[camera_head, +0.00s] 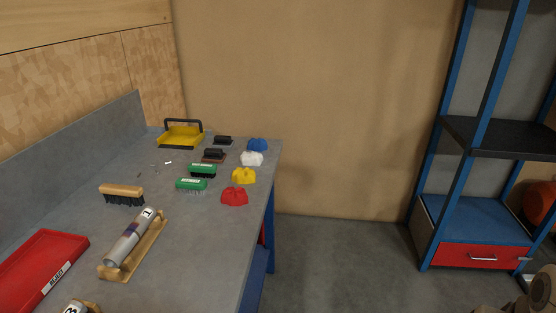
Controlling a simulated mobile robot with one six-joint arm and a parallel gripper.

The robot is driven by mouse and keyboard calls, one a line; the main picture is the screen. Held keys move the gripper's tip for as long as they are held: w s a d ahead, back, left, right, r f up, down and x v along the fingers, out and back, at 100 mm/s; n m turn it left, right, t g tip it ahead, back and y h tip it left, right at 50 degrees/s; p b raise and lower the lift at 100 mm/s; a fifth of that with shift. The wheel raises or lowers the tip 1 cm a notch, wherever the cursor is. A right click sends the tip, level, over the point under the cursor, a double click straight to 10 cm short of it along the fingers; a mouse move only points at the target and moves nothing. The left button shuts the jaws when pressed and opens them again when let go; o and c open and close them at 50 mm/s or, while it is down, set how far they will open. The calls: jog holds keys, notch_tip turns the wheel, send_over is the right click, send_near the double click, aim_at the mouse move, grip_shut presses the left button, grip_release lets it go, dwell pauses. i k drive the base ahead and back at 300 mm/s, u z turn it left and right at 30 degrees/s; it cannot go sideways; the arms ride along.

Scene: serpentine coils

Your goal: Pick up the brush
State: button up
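A brush (122,190) with a pale wooden back and dark bristles pointing down rests on the grey workbench (200,239), left of the middle of the bench top. Nothing touches it. My gripper is not in view.
A yellow tray (180,138) stands farther back. Open floor (350,262) lies right of the bench, before a blue shelf rack (476,216).

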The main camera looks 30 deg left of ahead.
aim_at(193, 185)
jog(key=i, duration=2.75)
jog(key=u, duration=1.2)
jog(key=k, duration=0.1)
jog(key=u, duration=2.45)
jog(key=i, duration=1)
jog(key=u, duration=0.05)
